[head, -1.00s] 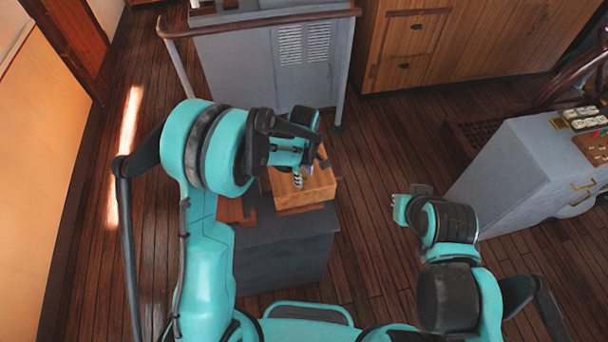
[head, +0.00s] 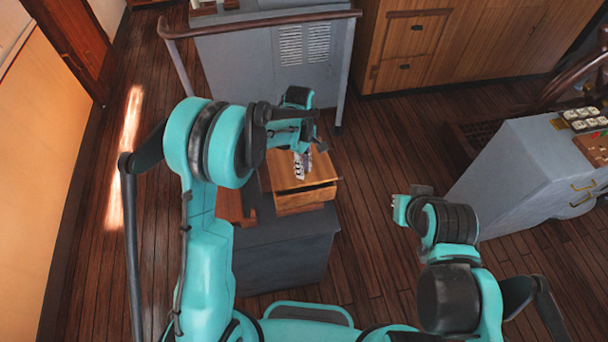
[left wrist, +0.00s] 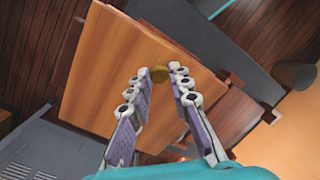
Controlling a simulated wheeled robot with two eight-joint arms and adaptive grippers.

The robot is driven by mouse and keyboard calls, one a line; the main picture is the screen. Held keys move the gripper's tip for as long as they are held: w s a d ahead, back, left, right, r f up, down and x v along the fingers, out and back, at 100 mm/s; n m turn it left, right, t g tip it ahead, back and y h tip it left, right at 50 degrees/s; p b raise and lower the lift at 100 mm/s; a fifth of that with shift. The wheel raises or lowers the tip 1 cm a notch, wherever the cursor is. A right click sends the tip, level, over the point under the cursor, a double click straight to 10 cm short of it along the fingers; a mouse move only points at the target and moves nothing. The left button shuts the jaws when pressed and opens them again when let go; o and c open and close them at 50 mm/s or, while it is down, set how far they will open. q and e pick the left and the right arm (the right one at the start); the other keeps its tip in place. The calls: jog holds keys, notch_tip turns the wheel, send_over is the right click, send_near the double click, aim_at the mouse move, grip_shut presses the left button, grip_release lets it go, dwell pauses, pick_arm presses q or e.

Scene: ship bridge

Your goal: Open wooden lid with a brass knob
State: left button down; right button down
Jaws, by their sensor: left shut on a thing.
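A wooden box (head: 306,203) sits on a dark grey block. Its lid (head: 281,172) is slightly raised at the near side, with a thin dark gap under it. My left gripper (head: 302,166) is over the lid, fingers pointing down. In the left wrist view the flat lid (left wrist: 125,50) fills the middle, and the brass knob (left wrist: 160,74) lies between the fingertips of my left gripper (left wrist: 154,82), which is shut on it. In the head view the fingers hide the knob. My right gripper (head: 405,208) is off to the right, away from the box; its fingers are unclear.
The dark grey block (head: 285,250) stands on a plank floor. Behind it is a grey cabinet with a wooden rail (head: 262,22). A grey console (head: 520,180) stands at the right. The floor between block and console is clear.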

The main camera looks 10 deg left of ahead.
pick_arm(q)
jog(key=shift+w+a+r+g+h+b, duration=0.2)
jog(key=shift+w+r+g+b, duration=0.05)
jog(key=shift+w+r+g, duration=0.35)
jog(key=shift+w+a+r+g+h+b, duration=0.2)
jog(key=shift+w+r+g, duration=0.25)
jog(key=shift+r, duration=0.2)
jog(key=w+r+g+b, duration=0.1)
jog(key=b, duration=0.1)
jog(key=shift+a+b, duration=0.15)
jog(key=shift+b, duration=0.2)
jog(key=shift+w+r+b, duration=0.15)
jog(key=shift+r+b, duration=0.2)
jog(key=shift+r, duration=0.3)
jog(key=c, duration=1.4)
grip_release()
jog(key=shift+o, duration=0.2)
jog(key=shift+w+a+r, duration=0.1)
jog(key=v, duration=1.1)
jog(key=shift+w+a+r+h, duration=0.25)
jog(key=shift+w+r+h, duration=0.05)
